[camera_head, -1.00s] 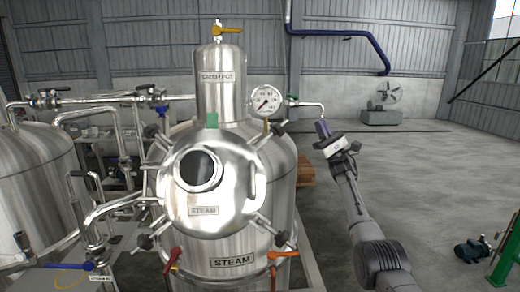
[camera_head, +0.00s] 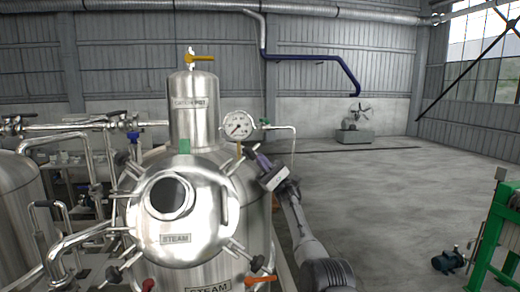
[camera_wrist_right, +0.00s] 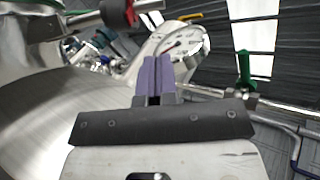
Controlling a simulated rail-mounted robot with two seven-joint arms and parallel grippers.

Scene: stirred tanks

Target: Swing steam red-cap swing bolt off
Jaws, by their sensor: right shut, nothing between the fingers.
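The steam tank's domed lid (camera_head: 205,225) has a round sight glass and a STEAM label, with swing bolts around its rim. A swing bolt with a dark knob and some red on it (camera_wrist_right: 118,12) shows at the top of the right wrist view, left of and beyond my fingers. My right gripper (camera_head: 254,155) is at the lid's upper right, below the gauge; its purple fingers (camera_wrist_right: 154,72) are shut and empty. In the head view, the gripper overlaps the area around the upper-right bolt, so contact cannot be told. My left gripper is not in view.
A pressure gauge (camera_head: 237,125) and a thin pipe with a green valve handle (camera_wrist_right: 244,68) are close to my right gripper. An orange-handled valve (camera_head: 262,279) is low on the tank front. Open floor (camera_head: 400,200) lies to the right.

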